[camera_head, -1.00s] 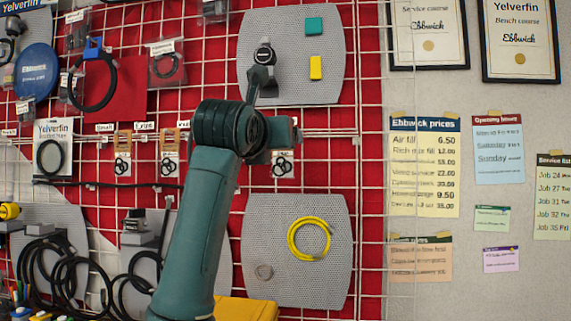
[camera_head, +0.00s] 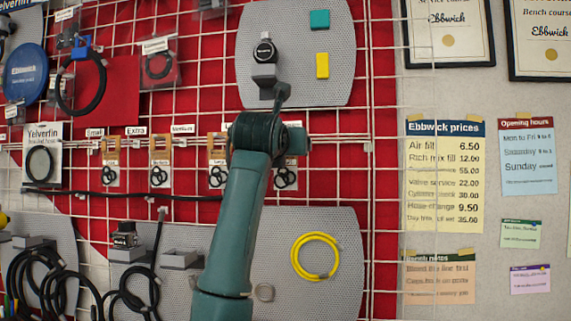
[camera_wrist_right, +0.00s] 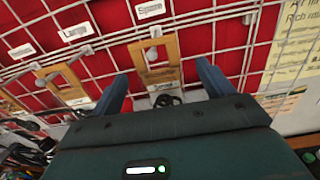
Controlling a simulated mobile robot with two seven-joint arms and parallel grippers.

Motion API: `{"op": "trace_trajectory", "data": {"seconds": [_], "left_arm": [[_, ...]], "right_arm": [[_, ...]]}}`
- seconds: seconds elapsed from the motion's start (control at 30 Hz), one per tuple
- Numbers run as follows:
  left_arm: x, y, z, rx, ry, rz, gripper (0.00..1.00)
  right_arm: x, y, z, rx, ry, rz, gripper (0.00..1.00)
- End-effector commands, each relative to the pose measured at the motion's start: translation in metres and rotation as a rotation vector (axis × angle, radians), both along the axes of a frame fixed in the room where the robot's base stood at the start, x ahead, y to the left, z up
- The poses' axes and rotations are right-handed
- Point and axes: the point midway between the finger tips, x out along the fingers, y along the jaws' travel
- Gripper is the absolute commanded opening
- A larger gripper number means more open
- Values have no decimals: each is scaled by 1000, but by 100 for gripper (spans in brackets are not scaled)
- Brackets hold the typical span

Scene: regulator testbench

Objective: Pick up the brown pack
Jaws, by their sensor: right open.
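Several small packs with brown header cards and black rings hang in a row on the wire grid. In the head view the left one (camera_head: 110,146) and its neighbour (camera_head: 160,147) are clear; the pack further right (camera_head: 217,176) is partly covered by my right arm. The rightmost pack's rings (camera_head: 285,178) show just below my wrist. In the right wrist view a brown pack (camera_wrist_right: 148,55) hangs under the "Spare" label, between the fingers of my open right gripper (camera_wrist_right: 162,72). I cannot tell the exact depth between them. The left gripper is out of view.
In the wrist view another brown pack (camera_wrist_right: 65,80) hangs to the left. In the head view a grey panel with a black gauge (camera_head: 264,50) is above my wrist. A yellow coiled hose (camera_head: 315,257) hangs at lower right. Wire grid and hooks surround the packs.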

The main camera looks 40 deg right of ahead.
Motion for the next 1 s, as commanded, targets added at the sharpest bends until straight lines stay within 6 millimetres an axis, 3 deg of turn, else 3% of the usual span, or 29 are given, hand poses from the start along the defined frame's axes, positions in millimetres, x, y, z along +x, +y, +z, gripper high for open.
{"op": "trace_trajectory", "data": {"seconds": [0.13, 0.33, 0.5, 0.77, 1.0], "left_arm": [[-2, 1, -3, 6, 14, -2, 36], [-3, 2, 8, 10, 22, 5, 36], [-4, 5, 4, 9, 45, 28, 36], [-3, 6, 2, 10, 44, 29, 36], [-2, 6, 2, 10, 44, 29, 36]], "right_arm": [[6, -8, 0, 2, 0, -1, 80], [25, -29, -3, 0, 4, -3, 80], [37, -43, -4, 0, 1, -2, 80], [39, -44, -6, 1, 0, 0, 80], [38, -44, -6, 1, -1, 0, 61]]}}
